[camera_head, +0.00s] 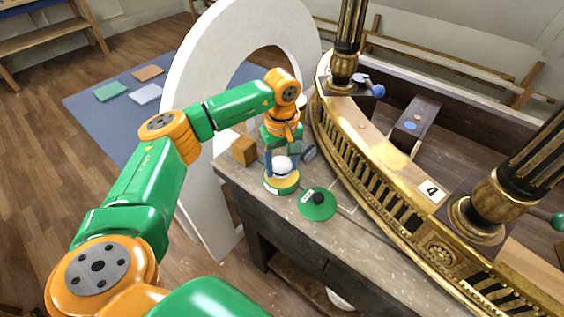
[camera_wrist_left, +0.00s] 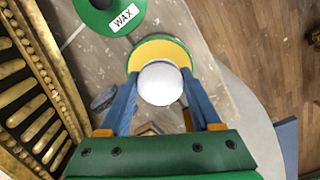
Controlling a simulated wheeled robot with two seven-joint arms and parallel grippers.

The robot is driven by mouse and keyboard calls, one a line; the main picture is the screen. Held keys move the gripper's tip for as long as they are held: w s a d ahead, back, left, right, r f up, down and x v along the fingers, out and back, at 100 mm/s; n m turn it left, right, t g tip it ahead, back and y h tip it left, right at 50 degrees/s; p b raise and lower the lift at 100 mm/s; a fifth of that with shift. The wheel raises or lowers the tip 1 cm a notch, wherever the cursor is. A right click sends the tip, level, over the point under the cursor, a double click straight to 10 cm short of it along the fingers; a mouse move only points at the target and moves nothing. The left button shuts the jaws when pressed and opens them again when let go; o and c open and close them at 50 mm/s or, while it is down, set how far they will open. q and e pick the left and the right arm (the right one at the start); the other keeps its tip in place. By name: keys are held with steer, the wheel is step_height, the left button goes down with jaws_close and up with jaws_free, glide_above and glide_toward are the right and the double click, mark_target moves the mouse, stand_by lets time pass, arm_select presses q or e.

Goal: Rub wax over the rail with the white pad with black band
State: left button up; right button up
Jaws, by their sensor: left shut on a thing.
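My left gripper (camera_head: 281,158) points down at the near edge of the bench, its blue fingers shut on the round white pad (camera_head: 282,167). In the left wrist view the pad (camera_wrist_left: 160,84) sits between the fingertips; its black band cannot be made out. Under the pad is a round green tin with yellow wax (camera_head: 281,184); whether the pad touches the wax cannot be told. The tin's rim also shows in the left wrist view (camera_wrist_left: 161,41). The gilt rail (camera_head: 362,136) curves along the bench, right of the gripper. My right gripper is not in view.
A green lid with a black knob (camera_head: 317,204), marked WAX, lies beside the tin. A wooden block (camera_head: 244,150) stands on the bench's left edge. Dark gilt columns (camera_head: 492,204) rise from the rail. A large white arch (camera_head: 205,90) stands left of the bench.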

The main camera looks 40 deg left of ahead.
arm_select(q)
steer(key=shift+d+r, duration=0.1)
stand_by(0.4)
steer(key=shift+f+b, duration=0.4)
steer(key=shift+f, duration=0.2)
stand_by(1.1)
step_height(320, 180, up, 7)
steer(key=p, duration=0.6)
steer(key=shift+r, duration=0.15)
stand_by(1.2)
